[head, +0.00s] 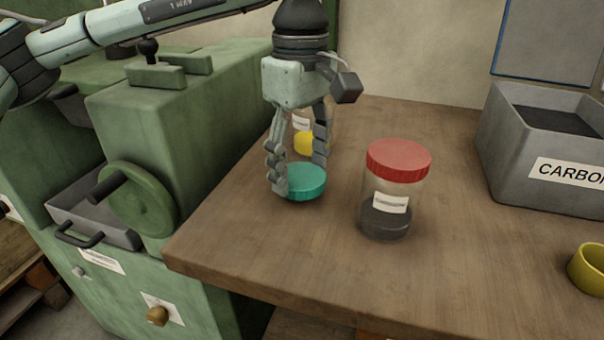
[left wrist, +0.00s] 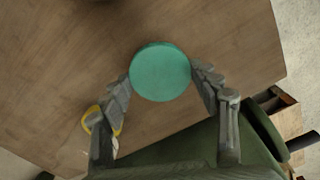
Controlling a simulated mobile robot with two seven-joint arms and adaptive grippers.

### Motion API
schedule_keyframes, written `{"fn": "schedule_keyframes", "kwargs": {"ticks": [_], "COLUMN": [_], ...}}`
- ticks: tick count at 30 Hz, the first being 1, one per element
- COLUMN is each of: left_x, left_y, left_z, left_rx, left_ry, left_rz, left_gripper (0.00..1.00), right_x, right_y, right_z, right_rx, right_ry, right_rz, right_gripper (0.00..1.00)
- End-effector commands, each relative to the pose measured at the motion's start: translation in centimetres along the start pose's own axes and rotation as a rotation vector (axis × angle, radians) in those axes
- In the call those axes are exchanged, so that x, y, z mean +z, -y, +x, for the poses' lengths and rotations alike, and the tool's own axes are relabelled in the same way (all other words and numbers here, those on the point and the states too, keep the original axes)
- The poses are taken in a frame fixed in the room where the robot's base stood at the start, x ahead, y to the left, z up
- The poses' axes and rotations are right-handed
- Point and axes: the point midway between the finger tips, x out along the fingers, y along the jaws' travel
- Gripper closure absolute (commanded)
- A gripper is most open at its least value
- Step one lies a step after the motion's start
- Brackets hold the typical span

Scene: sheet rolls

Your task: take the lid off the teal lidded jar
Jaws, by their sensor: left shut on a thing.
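The teal lid (head: 306,182) is a round disc between the fingers of my left gripper (head: 297,182), low over the wooden table. In the left wrist view the teal lid (left wrist: 161,72) lies between the two fingertips, which are shut on its sides. No jar body shows under it; I cannot tell whether it touches the table. Behind the fingers is a clear jar (head: 301,122) with a white label and yellow contents, partly hidden. A yellow ring (left wrist: 92,118) beside the left finger in the wrist view appears to be this jar, without a lid. My right gripper is not in view.
A clear jar with a red lid (head: 399,158) and dark contents stands to the right. A grey bin (head: 500,150) and a yellow cup (head: 586,268) are farther right. A green machine (head: 190,120) stands left of the table (head: 300,260). The table's front is clear.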

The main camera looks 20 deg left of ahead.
Motion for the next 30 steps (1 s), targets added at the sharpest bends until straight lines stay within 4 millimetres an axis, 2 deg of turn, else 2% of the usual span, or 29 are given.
{"fn": "schedule_keyframes", "kwargs": {"ticks": [3,5,23,24,28,30], "left_x": [-0.1,0.0,0.0,0.0,0.0,0.0], "left_y": [0.1,0.0,0.0,0.0,0.0,0.0], "left_z": [1.7,2.0,2.3,2.3,2.3,2.3], "left_rx": [-0.001,0.0,0.0,0.0,0.0,0.0], "left_ry": [-0.001,0.0,0.0,0.0,0.0,0.0], "left_rz": [-0.001,-0.001,-0.001,-0.001,-0.001,-0.001], "left_gripper": [0.73,0.73,0.73,0.35,0.19,0.18], "right_x": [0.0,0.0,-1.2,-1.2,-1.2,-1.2], "right_y": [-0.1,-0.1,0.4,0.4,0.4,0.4], "right_z": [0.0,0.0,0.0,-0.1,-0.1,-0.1], "right_rx": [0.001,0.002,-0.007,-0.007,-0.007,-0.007], "right_ry": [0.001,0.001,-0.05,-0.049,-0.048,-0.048], "right_rz": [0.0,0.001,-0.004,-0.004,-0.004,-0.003], "right_gripper": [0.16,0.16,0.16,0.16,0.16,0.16]}}
